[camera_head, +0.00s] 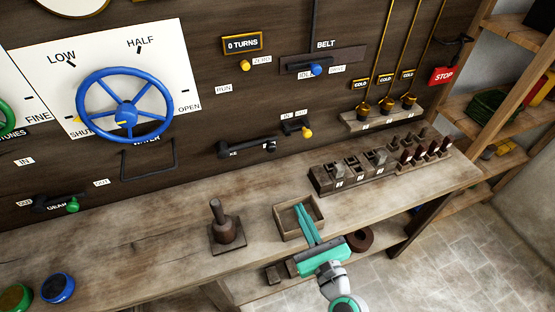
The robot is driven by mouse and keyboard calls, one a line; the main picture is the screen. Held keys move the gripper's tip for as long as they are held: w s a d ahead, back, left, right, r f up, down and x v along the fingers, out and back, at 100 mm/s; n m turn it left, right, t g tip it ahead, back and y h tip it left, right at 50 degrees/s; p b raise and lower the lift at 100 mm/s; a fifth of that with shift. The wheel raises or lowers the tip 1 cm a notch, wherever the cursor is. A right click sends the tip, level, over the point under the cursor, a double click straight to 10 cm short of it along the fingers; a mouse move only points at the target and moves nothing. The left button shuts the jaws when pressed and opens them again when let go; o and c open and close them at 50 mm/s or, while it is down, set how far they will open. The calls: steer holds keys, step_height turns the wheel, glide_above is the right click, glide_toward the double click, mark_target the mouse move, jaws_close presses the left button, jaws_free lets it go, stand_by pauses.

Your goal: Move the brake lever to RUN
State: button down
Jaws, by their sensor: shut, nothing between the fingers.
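The brake lever (248,148) is a dark bar on the dark wood wall, above the bench. It lies nearly level, with its thicker dark end at the right. It partly covers its name label, of which only "KE" shows. The white RUN label (223,88) is on the wall well above the lever's left end. My gripper (302,210) has teal fingers and is shut and empty. It is over the open wooden box (286,232) on the bench, in front of and below the lever, and apart from it.
A dark peg on a block (228,232) stands on the bench left of the box. Dark racks (352,172) stand to the right. A yellow-knobbed lever (304,131) is just right of the brake lever. The blue wheel (125,105) is at left.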

steer(key=x, duration=2)
steer(key=shift+a+f, duration=0.1)
